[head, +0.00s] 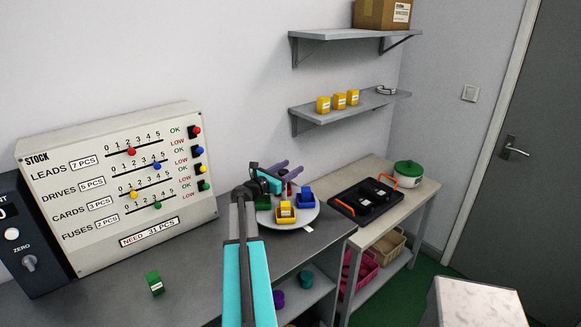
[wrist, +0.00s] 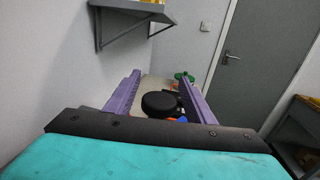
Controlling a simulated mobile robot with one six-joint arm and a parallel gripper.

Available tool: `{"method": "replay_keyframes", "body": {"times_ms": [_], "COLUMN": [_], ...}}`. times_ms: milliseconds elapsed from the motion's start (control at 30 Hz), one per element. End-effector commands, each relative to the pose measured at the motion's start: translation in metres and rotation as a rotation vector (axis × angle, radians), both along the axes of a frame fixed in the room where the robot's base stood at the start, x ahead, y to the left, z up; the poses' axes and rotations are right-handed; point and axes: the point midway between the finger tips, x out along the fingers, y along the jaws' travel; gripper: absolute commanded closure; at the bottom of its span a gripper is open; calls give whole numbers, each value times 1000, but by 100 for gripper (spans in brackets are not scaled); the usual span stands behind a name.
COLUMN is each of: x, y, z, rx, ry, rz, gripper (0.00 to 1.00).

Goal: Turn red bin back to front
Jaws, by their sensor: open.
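A round pale plate (head: 312,217) on the grey bench carries small coloured bins. A yellow bin (head: 286,212) is at its front, a blue bin (head: 306,199) at the right and a green bin (head: 263,202) at the left. A small red patch (head: 291,188) shows at the back, probably the red bin, mostly hidden by my gripper and the other bins. My gripper (head: 287,168) is open, its purple fingers spread over the back of the plate. In the wrist view the fingers (wrist: 160,78) stand apart, with a black round thing (wrist: 159,103) between them.
A stock board (head: 115,185) stands at the left, with a loose green bin (head: 155,283) before it. At the right, a side table holds a black tray (head: 346,205) and a green-lidded pot (head: 408,172). Wall shelves (head: 340,109) hang above. The front bench is mostly clear.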

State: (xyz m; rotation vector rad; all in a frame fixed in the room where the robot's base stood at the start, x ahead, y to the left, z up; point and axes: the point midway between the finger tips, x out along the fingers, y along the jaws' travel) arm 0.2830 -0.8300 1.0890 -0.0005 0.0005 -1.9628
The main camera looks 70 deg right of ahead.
Motion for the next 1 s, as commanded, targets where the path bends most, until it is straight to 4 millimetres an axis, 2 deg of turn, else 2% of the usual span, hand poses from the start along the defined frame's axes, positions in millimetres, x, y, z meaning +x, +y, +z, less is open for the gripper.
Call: {"method": "replay_keyframes", "body": {"times_ms": [367,600,667,1000], "x": [-2,-2,-2,-4], "y": [-3,-3,-3,-3], "z": [0,0,0,-1], "rx": [0,0,0,1], "ry": [-1,-1,-1,-1], "rz": [0,-1,-1,-13], "gripper": [51,91,100,100]}}
